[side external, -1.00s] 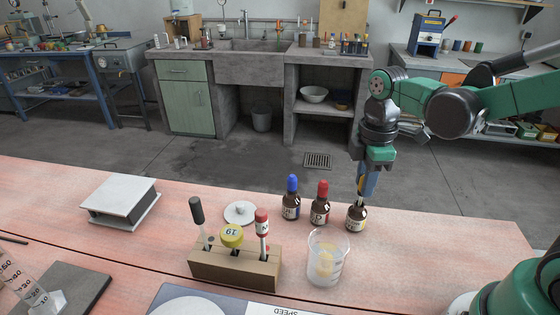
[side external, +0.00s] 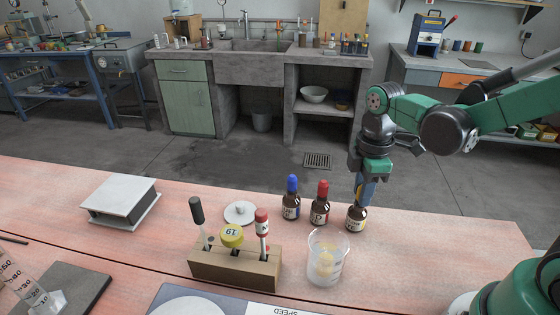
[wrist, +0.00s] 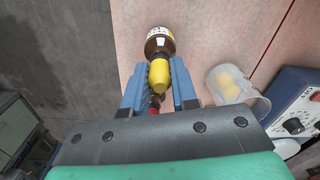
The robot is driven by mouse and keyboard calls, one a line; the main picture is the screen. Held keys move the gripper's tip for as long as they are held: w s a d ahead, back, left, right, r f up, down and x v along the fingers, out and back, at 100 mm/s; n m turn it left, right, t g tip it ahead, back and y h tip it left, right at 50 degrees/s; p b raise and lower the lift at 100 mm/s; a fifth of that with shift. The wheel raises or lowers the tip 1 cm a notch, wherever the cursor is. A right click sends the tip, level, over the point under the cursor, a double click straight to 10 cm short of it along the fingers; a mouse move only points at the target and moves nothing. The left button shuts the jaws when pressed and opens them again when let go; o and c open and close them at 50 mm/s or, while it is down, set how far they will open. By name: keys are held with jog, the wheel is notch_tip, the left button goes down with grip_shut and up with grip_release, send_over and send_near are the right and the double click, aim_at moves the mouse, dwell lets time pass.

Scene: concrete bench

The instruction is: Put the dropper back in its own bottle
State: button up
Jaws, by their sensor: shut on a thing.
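The yellow-bulbed dropper (wrist: 160,75) is between my gripper's blue fingers in the wrist view, and my gripper (wrist: 160,82) is shut on its bulb. A brown bottle (side external: 356,219) with a pale label stands upright on the bench directly below my gripper (side external: 361,202) in the side view. The bottle (wrist: 159,41) also shows in the wrist view, just beyond the bulb and in line with it. The dropper's glass part is hidden, and the fingers cover most of the bulb in the side view. I cannot tell whether it is fully seated.
A blue-topped bottle (side external: 291,200) and a red-topped bottle (side external: 320,206) stand close on the left. A wooden rack (side external: 234,270) holds several tools. The bench right of the bottle is clear.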

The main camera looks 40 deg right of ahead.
jog(key=o, duration=0.8)
jog(key=shift+c, duration=0.2)
jog(key=shift+o, duration=0.2)
jog(key=o, duration=0.3)
jog(key=shift+o, duration=0.2)
jog(key=shift+r, duration=3.5)
